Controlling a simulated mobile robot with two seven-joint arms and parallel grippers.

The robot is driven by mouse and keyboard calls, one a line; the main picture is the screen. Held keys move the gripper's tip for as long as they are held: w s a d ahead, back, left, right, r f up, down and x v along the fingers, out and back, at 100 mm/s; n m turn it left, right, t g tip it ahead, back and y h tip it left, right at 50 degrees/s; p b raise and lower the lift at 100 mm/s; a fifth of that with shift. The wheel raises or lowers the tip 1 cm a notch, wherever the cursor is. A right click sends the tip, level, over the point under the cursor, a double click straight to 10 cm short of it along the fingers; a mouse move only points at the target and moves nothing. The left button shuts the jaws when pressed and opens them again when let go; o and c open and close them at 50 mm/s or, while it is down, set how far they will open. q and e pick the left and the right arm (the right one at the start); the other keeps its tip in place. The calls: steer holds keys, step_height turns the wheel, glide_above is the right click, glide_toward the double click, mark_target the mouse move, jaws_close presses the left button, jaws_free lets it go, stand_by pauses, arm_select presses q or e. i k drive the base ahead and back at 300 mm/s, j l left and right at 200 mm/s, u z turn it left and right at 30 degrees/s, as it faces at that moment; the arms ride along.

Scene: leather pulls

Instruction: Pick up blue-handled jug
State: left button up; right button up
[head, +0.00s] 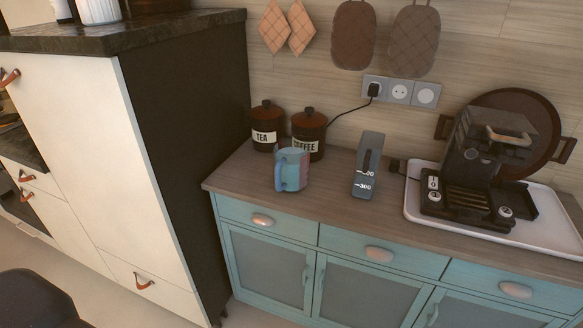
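The blue-handled jug (296,170) stands upright on the wooden counter, left of the middle of the head view. Its body is pale blue with a pinkish part on the right, and its blue handle (280,176) faces the front left. Neither of my grippers shows in the head view.
The wooden counter (330,205) has free room in front of the jug. Tea (265,138) and coffee (309,146) canisters stand close behind it. A grey device (367,170) stands to its right. A coffee machine (478,165) sits on a white tray (421,216). A tall cabinet (185,130) rises left.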

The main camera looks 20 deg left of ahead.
mark_target(289, 169)
steer(key=l+u, duration=0.1)
steer(key=u, duration=0.35)
steer(key=i+l+u, duration=0.1)
steer(key=l+u, duration=0.5)
steer(key=l, duration=0.25)
steer(key=k+l+u, duration=0.2)
steer(key=l, duration=1.5)
steer(key=i+l, duration=0.05)
steer(key=i, duration=0.05)
